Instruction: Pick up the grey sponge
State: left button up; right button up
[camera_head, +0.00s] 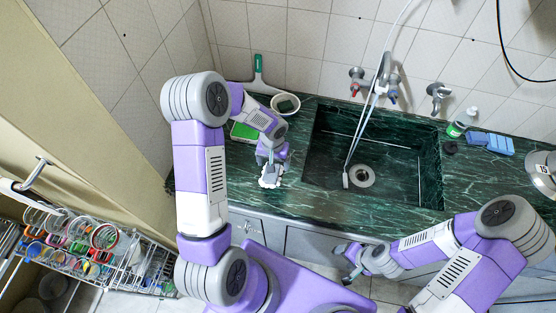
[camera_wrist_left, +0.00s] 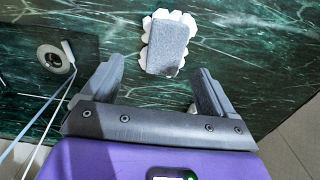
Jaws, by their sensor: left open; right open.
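The grey sponge (camera_wrist_left: 167,48) lies on a white, bumpy-edged piece (camera_wrist_left: 146,60) on the green marble counter in the left wrist view. It lies beyond and between the fingertips of my left gripper (camera_wrist_left: 155,80), which is open and empty, with no finger touching it. In the head view my left gripper (camera_head: 272,155) points down over the counter left of the sink, and the white piece (camera_head: 270,178) shows just below it. The sponge is mostly hidden there by the gripper. My right gripper (camera_head: 349,262) is open and empty, low in front of the counter.
The sink (camera_head: 400,165) with a hanging hose (camera_head: 364,125) lies right of the left gripper. A white bowl (camera_head: 285,111) and a green item (camera_head: 243,132) stand behind it. Blue sponges (camera_head: 490,142) and a bottle (camera_head: 460,124) are at the right. A dish rack (camera_head: 120,275) stands lower left.

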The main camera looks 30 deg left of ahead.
pick_arm(q)
jog(key=shift+w+a+f, duration=0.1)
jog(key=shift+w+f, duration=0.05)
jog(key=shift+f, duration=0.2)
jog(key=f, duration=0.6)
jog(key=shift+s+a+f, duration=0.3)
jog(key=shift+s, duration=0.05)
jog(key=c, duration=1.1)
notch_tip(320, 180, up, 10)
jog(key=shift+r, duration=0.1)
